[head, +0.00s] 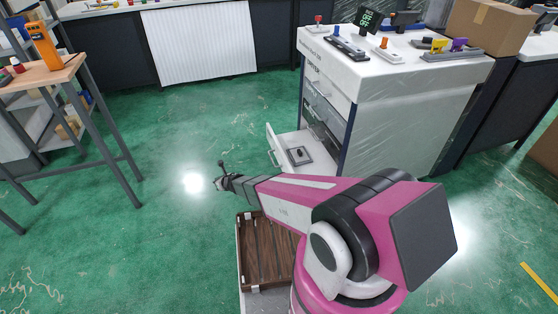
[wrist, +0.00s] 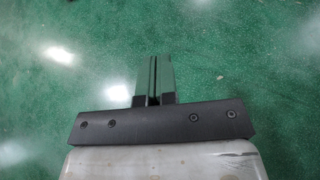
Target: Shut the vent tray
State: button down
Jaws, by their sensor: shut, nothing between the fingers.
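A white cabinet (head: 395,100) stands at the right of the head view. Its lowest tray (head: 283,152) is pulled out toward the left, with a dark square piece inside; I take this as the vent tray, though no label on it can be read. My gripper (head: 221,170) is to the left of the open tray, apart from it. In the wrist view my gripper (wrist: 153,78) is shut and empty above green floor. The tray does not show in the wrist view.
A wood-topped table (head: 50,75) with metal legs stands at the left. A brown slatted wooden surface (head: 262,250) lies below my arm. Green floor between table and cabinet is clear.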

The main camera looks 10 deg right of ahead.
jog(key=w+d+f+m+h, duration=0.5)
jog(key=d+m+h, duration=0.1)
jog(key=d+h, duration=0.1)
jog(key=m+g+h, duration=0.6)
jog(key=m+h, duration=1.2)
send_near(284, 159)
jog(key=d, duration=0.2)
jog(key=w+d, duration=0.1)
jog(key=d, duration=0.4)
jog(key=shift+w+d, duration=0.1)
jog(key=shift+w, duration=0.2)
jog(key=shift+d, duration=0.1)
jog(key=w+d, duration=0.3)
jog(key=d, duration=1.8)
jog(key=shift+w, duration=0.1)
